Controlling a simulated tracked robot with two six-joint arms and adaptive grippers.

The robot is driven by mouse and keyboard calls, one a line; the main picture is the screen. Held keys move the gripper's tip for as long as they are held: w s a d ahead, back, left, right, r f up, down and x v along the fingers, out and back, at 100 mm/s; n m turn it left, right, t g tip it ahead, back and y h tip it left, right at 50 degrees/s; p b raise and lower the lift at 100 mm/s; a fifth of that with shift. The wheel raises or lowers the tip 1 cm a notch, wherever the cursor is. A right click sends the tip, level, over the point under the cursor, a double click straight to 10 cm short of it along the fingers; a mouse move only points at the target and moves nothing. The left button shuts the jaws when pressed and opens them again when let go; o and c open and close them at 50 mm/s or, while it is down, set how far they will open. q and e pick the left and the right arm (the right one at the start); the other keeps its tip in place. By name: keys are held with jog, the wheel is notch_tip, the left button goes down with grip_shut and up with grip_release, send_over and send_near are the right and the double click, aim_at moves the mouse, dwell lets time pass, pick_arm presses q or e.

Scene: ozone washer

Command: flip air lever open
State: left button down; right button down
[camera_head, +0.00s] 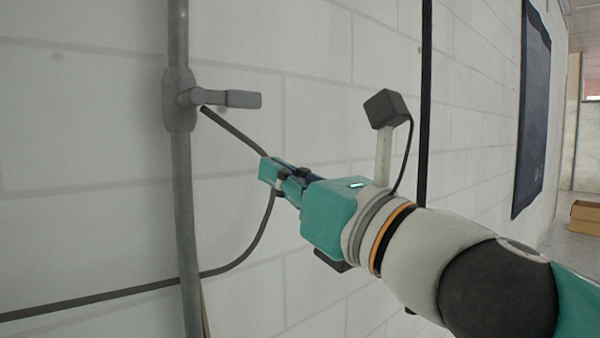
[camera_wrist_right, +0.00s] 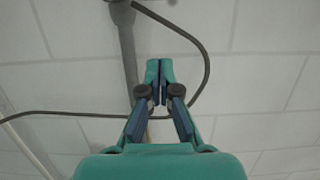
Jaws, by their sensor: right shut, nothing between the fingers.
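The air lever (camera_head: 230,98) is a grey handle on a valve body set in a vertical grey pipe (camera_head: 180,215). The handle points to the right, about level, across the pipe. My right gripper (camera_head: 268,170) is shut and empty, below and to the right of the lever, apart from it. In the right wrist view the shut fingers (camera_wrist_right: 158,72) show in front of the pipe (camera_wrist_right: 127,55), and the lever handle cannot be made out. My left gripper is not in view.
A dark cable (camera_head: 235,133) starts near the valve, passes behind my right gripper and loops down left across the pipe. The wall is white block. A thin black vertical pipe (camera_head: 425,100), a dark blue panel (camera_head: 532,110) and a cardboard box (camera_head: 586,217) are to the right.

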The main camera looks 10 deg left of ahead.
aim_at(225, 99)
jog(key=w+a+r+p, duration=0.3)
jog(key=a+r+p, duration=0.1)
jog(key=r+p, duration=0.1)
jog(key=shift+w+a+r, duration=0.2)
jog(key=shift+w, duration=0.05)
